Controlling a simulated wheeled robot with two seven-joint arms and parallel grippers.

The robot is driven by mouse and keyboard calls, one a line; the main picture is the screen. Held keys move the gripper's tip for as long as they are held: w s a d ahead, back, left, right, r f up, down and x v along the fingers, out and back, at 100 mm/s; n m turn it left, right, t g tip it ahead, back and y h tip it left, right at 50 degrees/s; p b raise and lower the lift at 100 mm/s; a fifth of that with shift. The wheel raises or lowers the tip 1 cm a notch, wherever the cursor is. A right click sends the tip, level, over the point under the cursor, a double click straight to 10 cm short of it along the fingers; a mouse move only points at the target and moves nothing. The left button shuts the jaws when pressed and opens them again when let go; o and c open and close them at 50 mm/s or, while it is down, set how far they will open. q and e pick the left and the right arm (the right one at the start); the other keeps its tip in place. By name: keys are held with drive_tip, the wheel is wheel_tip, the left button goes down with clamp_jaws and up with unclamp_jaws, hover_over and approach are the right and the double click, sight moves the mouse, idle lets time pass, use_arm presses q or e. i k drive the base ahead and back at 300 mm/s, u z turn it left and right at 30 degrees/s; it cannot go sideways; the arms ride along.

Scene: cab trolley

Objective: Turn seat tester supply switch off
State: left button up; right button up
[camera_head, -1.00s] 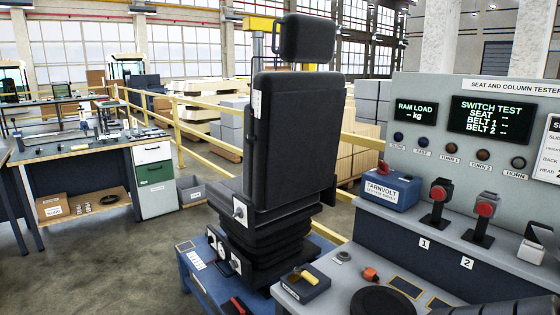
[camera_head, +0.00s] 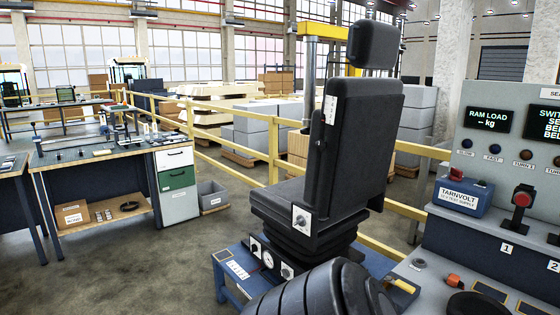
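The seat supply box (camera_head: 457,204) is a small blue box with a white label reading TARNVOLT and a smaller line about seat supply. It stands on the tester bench at the right, left of a red-buttoned post marked 1. A small dark switch or knob (camera_head: 481,184) shows on its top right; its on or off position is too small to tell. A large black ribbed part at the bottom middle appears to be my arm. No gripper fingers show.
A black seat (camera_head: 350,145) stands on a blue platform (camera_head: 232,285) left of the bench. The tester panel (camera_head: 483,150) rises behind the supply box and is cut by the right edge. A yellow railing (camera_head: 274,155) runs behind the seat. Open floor lies at the left.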

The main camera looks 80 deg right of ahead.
sight(456, 175)
drive_tip(key=i, duration=0.35)
drive_tip(key=z, duration=1.45)
